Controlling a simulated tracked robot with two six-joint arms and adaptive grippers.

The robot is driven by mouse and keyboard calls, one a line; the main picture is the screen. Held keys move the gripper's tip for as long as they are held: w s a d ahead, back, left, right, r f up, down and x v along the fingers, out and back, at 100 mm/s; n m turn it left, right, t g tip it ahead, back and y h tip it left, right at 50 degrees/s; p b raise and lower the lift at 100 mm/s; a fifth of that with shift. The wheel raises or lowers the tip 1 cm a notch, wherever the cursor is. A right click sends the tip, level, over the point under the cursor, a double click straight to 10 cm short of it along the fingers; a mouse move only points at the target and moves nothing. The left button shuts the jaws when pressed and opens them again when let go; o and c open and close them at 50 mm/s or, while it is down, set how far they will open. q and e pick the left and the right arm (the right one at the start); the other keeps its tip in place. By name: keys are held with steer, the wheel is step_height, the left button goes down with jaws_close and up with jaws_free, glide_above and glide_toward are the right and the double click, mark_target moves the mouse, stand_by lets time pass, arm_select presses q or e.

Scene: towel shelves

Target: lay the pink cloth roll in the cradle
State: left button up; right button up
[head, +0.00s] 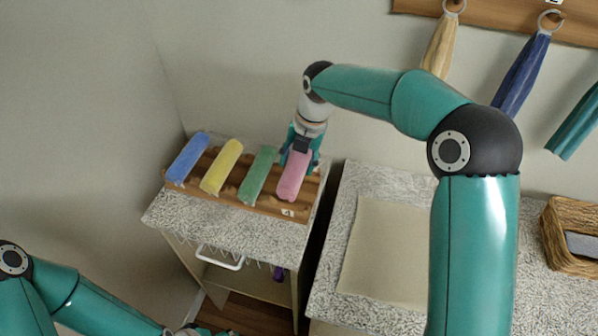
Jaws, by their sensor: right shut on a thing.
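The pink cloth roll (292,177) is at the right end of the wooden cradle (268,206). My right gripper (298,158) comes down from above and is shut on the roll's far part. The roll lines up with the rightmost place of the cradle; I cannot tell whether it touches the wood or hangs just above it. Blue (187,158), yellow (221,166) and green (258,174) rolls lie in the cradle to its left. My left gripper (200,330) shows only in part at the bottom edge, and its fingers cannot be made out.
The cradle stands on a speckled cabinet top (225,222) by the wall. A gap separates it from the speckled counter (350,315), which bears a beige mat (385,250). A wicker basket (568,235) stands at right. Cloths hang from a wooden rail (500,18) above.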

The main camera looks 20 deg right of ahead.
steer(key=x, duration=0.4)
steer(key=shift+s+d+f, duration=0.2)
steer(key=shift+s+d, duration=0.05)
steer(key=shift+d, duration=0.1)
steer(key=shift+s, duration=0.1)
steer(key=shift+f, duration=0.35)
steer(key=o, duration=1.1)
steer(key=shift+o, duration=0.2)
steer(key=shift+r, duration=0.1)
